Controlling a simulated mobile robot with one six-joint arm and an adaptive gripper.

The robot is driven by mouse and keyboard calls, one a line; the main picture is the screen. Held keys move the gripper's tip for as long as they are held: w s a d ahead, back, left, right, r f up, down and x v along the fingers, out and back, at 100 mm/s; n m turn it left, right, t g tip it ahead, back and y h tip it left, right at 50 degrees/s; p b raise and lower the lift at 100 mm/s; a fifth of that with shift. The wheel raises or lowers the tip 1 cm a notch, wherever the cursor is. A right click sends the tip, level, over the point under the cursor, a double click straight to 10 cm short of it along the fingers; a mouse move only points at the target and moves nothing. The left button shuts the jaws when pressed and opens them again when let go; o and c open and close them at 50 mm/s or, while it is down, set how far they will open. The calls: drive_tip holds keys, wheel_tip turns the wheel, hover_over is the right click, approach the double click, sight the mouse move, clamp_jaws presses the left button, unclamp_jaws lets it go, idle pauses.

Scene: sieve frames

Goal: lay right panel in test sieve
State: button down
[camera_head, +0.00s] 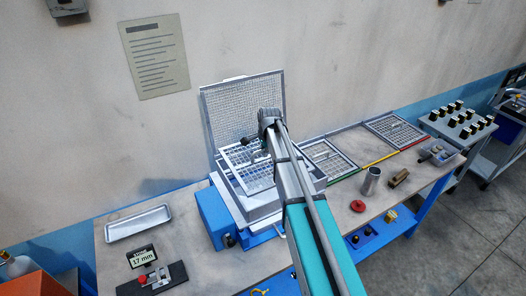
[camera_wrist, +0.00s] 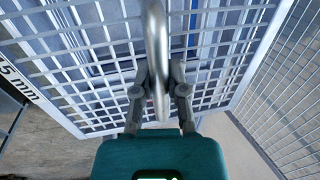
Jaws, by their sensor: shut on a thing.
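The test sieve is a grey square box (camera_head: 262,209) on a blue base, with a wire-mesh screen (camera_head: 240,100) upright behind it. My gripper (camera_head: 264,141) is over the sieve and partly hides it. In the wrist view my gripper (camera_wrist: 158,88) is shut on the metal loop handle (camera_wrist: 157,30) of a grid panel (camera_wrist: 90,65). In the head view this panel (camera_head: 238,160) is tilted above the sieve's opening. My arm hides its right part. I cannot tell whether it touches the frame.
A grid panel (camera_head: 328,160) lies by the green edge strip and another (camera_head: 393,130) by the red one; the space at the yellow strip is bare. A steel cylinder (camera_head: 371,181), red ring (camera_head: 357,206), metal tray (camera_head: 138,223) and "17 mm" display (camera_head: 141,257) stand on the bench.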

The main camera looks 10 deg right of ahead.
drive_tip(key=shift+s+a, duration=0.1)
drive_tip(key=shift+a, duration=0.05)
drive_tip(key=shift+f+b, duration=1)
drive_tip(key=shift+b, duration=0.05)
wheel_tip(320, 180, down, 10)
drive_tip(key=b, duration=1)
drive_tip(key=shift+f, duration=0.25)
drive_tip(key=c, duration=0.6)
unclamp_jaws()
drive_tip(key=shift+r, duration=0.2)
wheel_tip(320, 180, up, 12)
drive_tip(key=p, duration=1.2)
drive_tip(key=shift+r, duration=0.1)
